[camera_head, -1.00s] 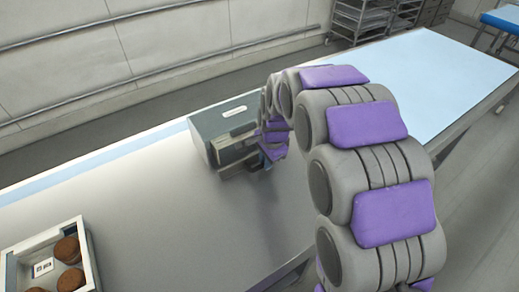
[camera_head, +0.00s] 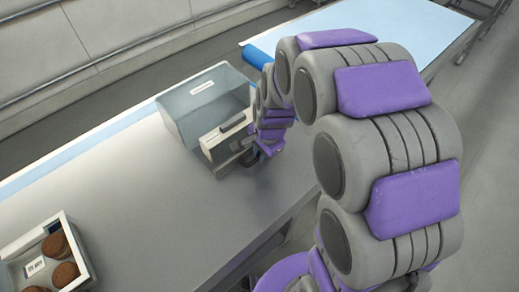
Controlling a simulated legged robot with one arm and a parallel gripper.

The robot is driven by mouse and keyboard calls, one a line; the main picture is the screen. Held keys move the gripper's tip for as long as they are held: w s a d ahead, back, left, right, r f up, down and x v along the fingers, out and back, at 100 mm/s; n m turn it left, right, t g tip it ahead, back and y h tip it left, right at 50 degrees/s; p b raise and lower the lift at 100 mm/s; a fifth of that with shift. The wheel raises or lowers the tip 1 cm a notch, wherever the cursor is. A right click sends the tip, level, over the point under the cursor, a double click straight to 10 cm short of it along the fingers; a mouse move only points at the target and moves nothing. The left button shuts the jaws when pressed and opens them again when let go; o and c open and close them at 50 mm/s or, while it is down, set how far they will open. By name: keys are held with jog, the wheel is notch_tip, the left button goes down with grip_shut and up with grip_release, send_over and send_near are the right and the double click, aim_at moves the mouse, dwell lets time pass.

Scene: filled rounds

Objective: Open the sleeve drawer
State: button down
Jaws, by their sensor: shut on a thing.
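The sleeve drawer unit (camera_head: 190,98) is a grey-green box with a small white label on top. It stands on the metal bench, left of my arm. Its pale drawer front (camera_head: 222,143), with a dark slot near the top, faces the near side of the bench. My gripper (camera_head: 258,150) is at the right end of this front, low down, and is shut on the drawer's handle area. The fingertips and the handle itself are mostly hidden by my wrist. How far the drawer stands out of its housing is hard to tell.
A white tray (camera_head: 86,262) with several brown round pieces and a label card stands at the lower left. A blue roll (camera_head: 257,55) lies behind the unit beside a light blue sheet (camera_head: 375,30). The bench between tray and unit is clear.

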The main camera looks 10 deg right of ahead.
jog(key=shift+r, duration=0.1)
jog(key=c, duration=1.1)
grip_release()
notch_tip(320, 180, up, 17)
jog(key=s+d+p, duration=0.1)
jog(key=s+p, duration=0.1)
jog(key=p, duration=0.1)
jog(key=shift+s+d, duration=0.25)
jog(key=shift+d, duration=0.1)
jog(key=s+d+n+g, duration=0.1)
jog(key=s+n, duration=0.2)
jog(key=s, duration=0.5)
jog(key=s+d+f+n+g, duration=0.1)
jog(key=s+n, duration=0.3)
jog(key=s, duration=0.5)
jog(key=s+d+f+n+g+h, duration=0.1)
jog(key=s+d+n, duration=0.2)
jog(key=s, duration=0.5)
jog(key=shift+s+d+f+n, duration=0.25)
jog(key=shift+n, duration=0.25)
